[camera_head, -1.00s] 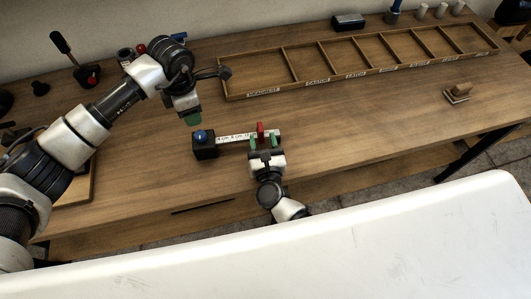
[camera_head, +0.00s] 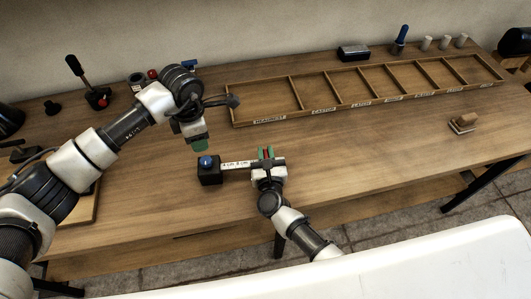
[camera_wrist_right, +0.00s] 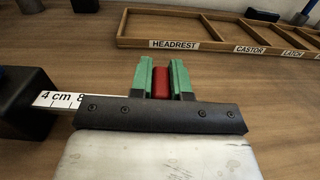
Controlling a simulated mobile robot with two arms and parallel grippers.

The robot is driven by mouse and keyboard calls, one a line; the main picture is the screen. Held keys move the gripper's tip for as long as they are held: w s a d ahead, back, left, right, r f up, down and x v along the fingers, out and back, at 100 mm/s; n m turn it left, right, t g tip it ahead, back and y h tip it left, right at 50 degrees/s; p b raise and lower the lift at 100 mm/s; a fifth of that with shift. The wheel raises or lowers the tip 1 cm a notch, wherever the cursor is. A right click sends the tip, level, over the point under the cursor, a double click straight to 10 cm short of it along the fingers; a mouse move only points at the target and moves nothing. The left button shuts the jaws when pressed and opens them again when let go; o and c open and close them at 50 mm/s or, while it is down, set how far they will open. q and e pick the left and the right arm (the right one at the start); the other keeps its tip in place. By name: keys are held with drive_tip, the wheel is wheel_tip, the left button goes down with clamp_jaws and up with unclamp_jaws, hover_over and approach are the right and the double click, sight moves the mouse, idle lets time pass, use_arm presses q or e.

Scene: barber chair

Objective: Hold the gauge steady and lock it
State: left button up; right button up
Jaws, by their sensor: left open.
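The gauge is a black block (camera_head: 210,174) with a blue knob (camera_head: 206,161) on top and a white marked ruler (camera_head: 236,165) reaching right. A red slider (camera_wrist_right: 161,82) stands on the ruler's far part. My right gripper (camera_wrist_right: 161,78) has its green fingers on both sides of the red slider, with no clear gap; it is also in the head view (camera_head: 266,153). Its dark palm bar hides much of the ruler in the right wrist view. My left gripper (camera_head: 200,145) is open and empty, pointing down just above and behind the blue knob, apart from it.
A long wooden tray (camera_head: 234,115) with labelled, empty compartments lies along the back. A wooden block (camera_head: 464,123) lies at the right. The white surface (camera_head: 440,265) fills the front right.

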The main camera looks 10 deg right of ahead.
drive_tip(key=o, duration=0.8)
drive_tip(key=shift+s, duration=0.1)
